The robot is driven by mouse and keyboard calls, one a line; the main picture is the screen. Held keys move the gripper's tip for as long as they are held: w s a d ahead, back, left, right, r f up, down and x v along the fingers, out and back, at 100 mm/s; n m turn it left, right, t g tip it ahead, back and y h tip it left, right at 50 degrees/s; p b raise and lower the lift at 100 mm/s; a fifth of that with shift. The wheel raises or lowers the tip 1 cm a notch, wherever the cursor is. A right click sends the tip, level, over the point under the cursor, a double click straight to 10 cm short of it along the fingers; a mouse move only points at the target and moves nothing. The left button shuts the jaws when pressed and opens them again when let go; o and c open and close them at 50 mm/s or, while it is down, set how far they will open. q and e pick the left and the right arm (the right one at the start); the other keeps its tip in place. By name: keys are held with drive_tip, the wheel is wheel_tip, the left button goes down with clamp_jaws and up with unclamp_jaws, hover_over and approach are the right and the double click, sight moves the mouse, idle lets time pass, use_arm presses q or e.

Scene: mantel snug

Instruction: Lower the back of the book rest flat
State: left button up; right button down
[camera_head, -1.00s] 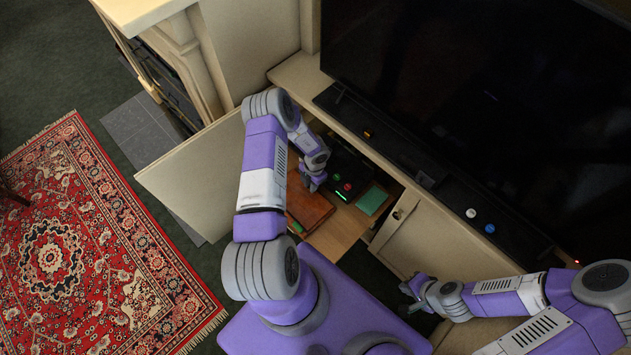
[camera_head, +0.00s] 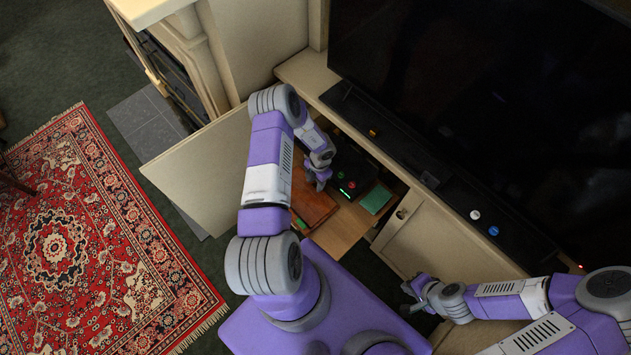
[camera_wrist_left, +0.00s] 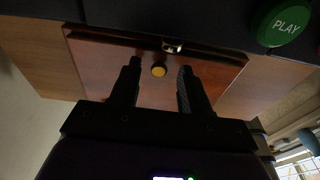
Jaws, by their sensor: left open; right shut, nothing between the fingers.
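The book rest is a reddish-brown wooden board (camera_head: 314,207) inside the open cabinet below the screen. In the left wrist view the board (camera_wrist_left: 100,62) shows a dark ledge along its far edge, a small brass fitting (camera_wrist_left: 172,46) and a round yellow knob (camera_wrist_left: 159,70). I cannot tell exactly how far its back is tilted. My left gripper (camera_head: 320,182) is over the board's far part; in the wrist view its open fingers (camera_wrist_left: 158,72) are on either side of the knob, with contact unclear. My right gripper (camera_head: 409,298) is shut and empty by the cabinet front at right.
A dark box with a green PLAY button (camera_wrist_left: 284,22) stands beyond the board. A green flat item (camera_head: 376,199) lies right of it. The open cabinet door (camera_head: 200,170) is at left, another door (camera_head: 430,240) at right. The screen (camera_head: 470,110) stands above.

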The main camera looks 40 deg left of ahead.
use_arm(q)
wheel_tip(320, 180, up, 7)
drive_tip(key=p, duration=0.1)
drive_tip(key=shift+w+r, duration=0.15)
drive_tip(key=shift+w, duration=0.3)
drive_tip(key=shift+d, duration=0.1)
drive_tip(key=d+m+t+b, duration=0.2)
drive_tip(key=d+m+t, duration=0.1)
drive_tip(key=d+m, duration=1.15)
drive_tip(key=s+d+r+m+h, duration=0.2)
drive_tip(key=s+d+m+h, duration=0.2)
drive_tip(key=s+d+m, duration=0.7)
drive_tip(key=m, duration=0.6)
drive_tip(key=shift+s+d+r+m+g+b, duration=0.15)
drive_tip(key=shift+s+d+m+g+b, duration=0.15)
drive_tip(key=shift+s+m+g, duration=0.1)
